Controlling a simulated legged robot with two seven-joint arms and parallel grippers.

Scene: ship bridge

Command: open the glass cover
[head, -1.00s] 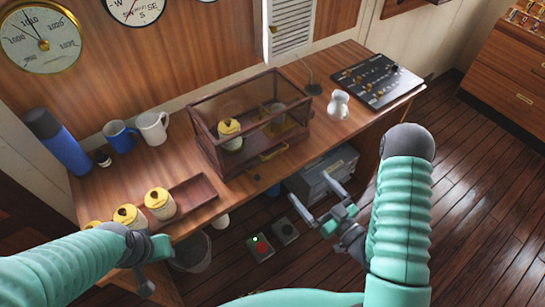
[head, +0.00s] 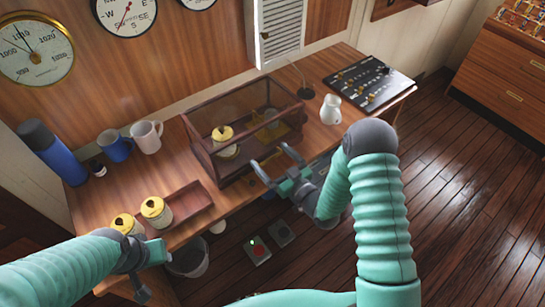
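The glass cover (head: 240,109) is a wood-framed glass box on the desk, and it looks closed. Inside it are a yellow-lidded jar (head: 224,141) and a brass object (head: 270,128). My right gripper (head: 274,161) is open and empty at the front right of the case, its fingers pointing towards the lower front edge. I cannot tell whether a finger touches the case. The brass handle at the front is hidden behind this gripper.
A wooden tray (head: 192,206) with yellow-lidded jars is left of the case. A white jug (head: 331,109) and a control panel (head: 369,79) are at the right.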

